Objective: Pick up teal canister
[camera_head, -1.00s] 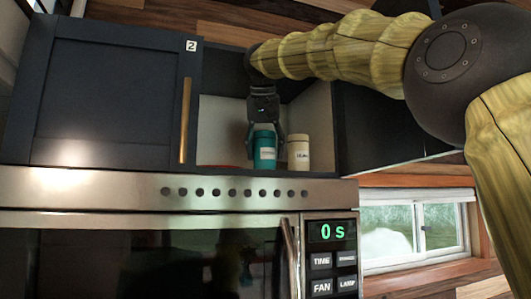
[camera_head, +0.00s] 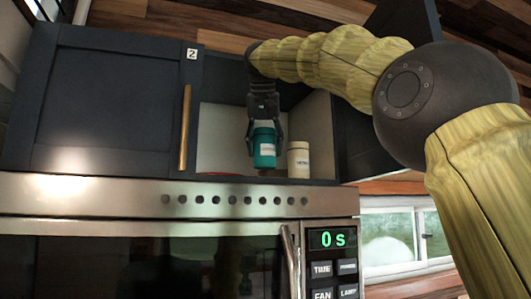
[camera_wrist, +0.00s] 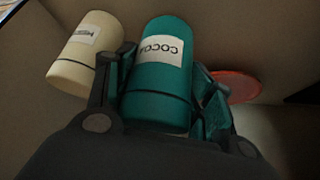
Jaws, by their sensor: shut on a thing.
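The teal canister (camera_head: 264,151) is in the open cabinet above the microwave, held between the fingers of my gripper (camera_head: 264,138). In the wrist view the teal canister (camera_wrist: 160,80) has a white label reading COCOA, and my gripper (camera_wrist: 165,95) has one finger on each side of it. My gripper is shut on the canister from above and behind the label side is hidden. Its base appears slightly above the shelf in the head view, though the exact gap is hard to tell.
A cream canister (camera_head: 298,160) stands close to the right of the teal one. A flat red-orange disc (camera_wrist: 237,86) lies on the other side. The closed cabinet door marked 2 (camera_head: 100,105) is at left; an open door (camera_head: 372,135) is at right. The microwave (camera_head: 150,240) is below.

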